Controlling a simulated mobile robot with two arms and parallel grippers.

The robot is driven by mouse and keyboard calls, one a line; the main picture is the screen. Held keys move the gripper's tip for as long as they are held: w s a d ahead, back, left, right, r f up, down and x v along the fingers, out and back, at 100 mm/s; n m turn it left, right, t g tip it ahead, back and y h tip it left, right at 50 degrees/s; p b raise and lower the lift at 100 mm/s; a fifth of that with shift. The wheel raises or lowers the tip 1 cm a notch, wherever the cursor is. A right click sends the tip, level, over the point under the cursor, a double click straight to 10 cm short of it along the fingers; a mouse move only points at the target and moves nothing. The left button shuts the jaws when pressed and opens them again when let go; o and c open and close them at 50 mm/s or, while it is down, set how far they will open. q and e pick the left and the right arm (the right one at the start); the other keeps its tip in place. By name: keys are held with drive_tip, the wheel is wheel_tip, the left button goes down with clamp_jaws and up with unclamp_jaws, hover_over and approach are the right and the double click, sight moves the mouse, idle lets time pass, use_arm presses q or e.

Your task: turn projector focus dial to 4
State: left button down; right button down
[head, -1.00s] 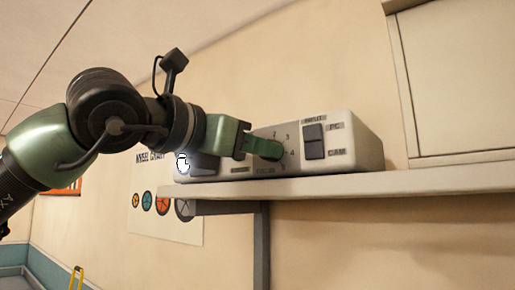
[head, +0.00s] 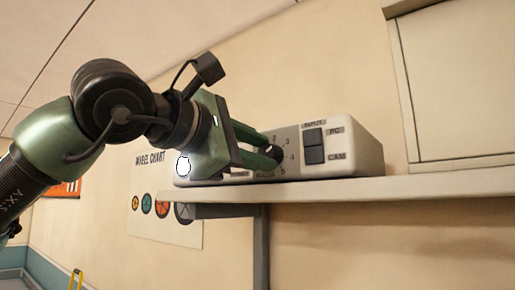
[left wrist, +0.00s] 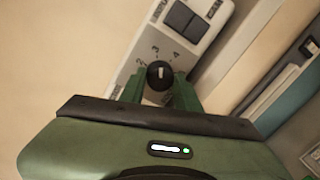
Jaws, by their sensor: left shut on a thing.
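The white projector (head: 348,152) stands on a wall shelf. Its dark round focus dial (left wrist: 160,75) has a white pointer mark and numbers printed around it. In the left wrist view, the mark points up the picture, roughly between 3 and 4; I cannot tell exactly. My left gripper (head: 273,153) reaches the projector's front from the left. Its green fingers are shut on the dial, one on each side. In the head view, the fingers and hand hide part of the dial and the projector's left front. My right gripper is not in view.
The cream shelf (head: 400,188) runs under the projector on a dark bracket (head: 261,240). A black input switch (head: 314,145), marked PC and CAM, sits right of the dial. A chart (head: 150,213) hangs on the wall below left. A cabinet (head: 460,80) is at upper right.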

use_arm(q)
drive_tip(key=m, duration=0.4)
drive_tip(key=shift+p, duration=0.4)
drive_tip(key=shift+d+m+y+p, duration=0.1)
drive_tip(key=shift+m+y+p, duration=0.3)
drive_tip(key=shift+m, duration=1.3)
drive_tip(key=c, duration=1)
unclamp_jaws()
drive_tip(key=b+v, duration=0.3)
drive_tip(key=v, duration=0.4)
drive_tip(key=shift+s+f+b, duration=0.1)
drive_tip(key=shift+s+b, duration=0.25)
drive_tip(key=shift+s, duration=0.05)
